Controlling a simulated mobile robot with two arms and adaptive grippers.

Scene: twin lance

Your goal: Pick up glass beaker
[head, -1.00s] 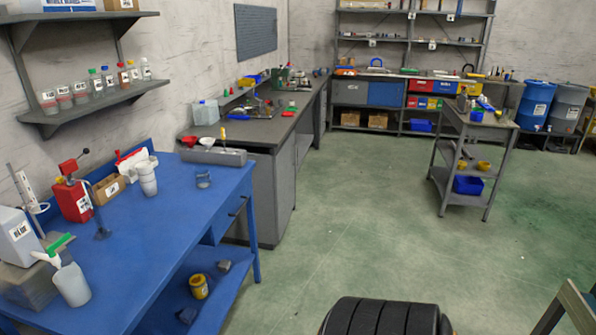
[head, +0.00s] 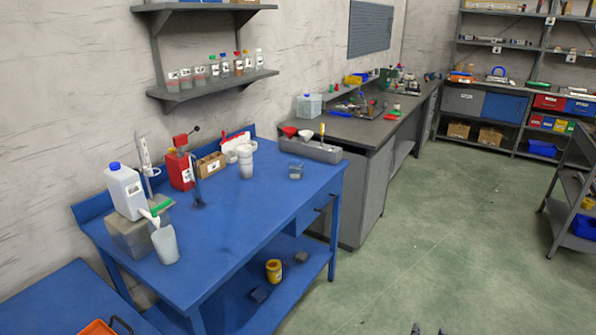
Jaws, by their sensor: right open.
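A small clear glass beaker (head: 296,172) stands upright on the blue workbench (head: 240,225), towards its right end. It looks empty, though it is too small to be sure. Only the dark fingertips of my right gripper (head: 428,330) show, at the bottom edge of the head view. They are apart with nothing between them, over the floor and well away from the beaker. My left gripper is not in view.
Left of the beaker stand white cups (head: 246,160), a cardboard box (head: 210,166), a red can (head: 180,170), a white jug (head: 125,192) and a translucent pitcher (head: 165,246). A grey tray (head: 318,152) lies behind the beaker. Green floor (head: 400,255) is clear in front.

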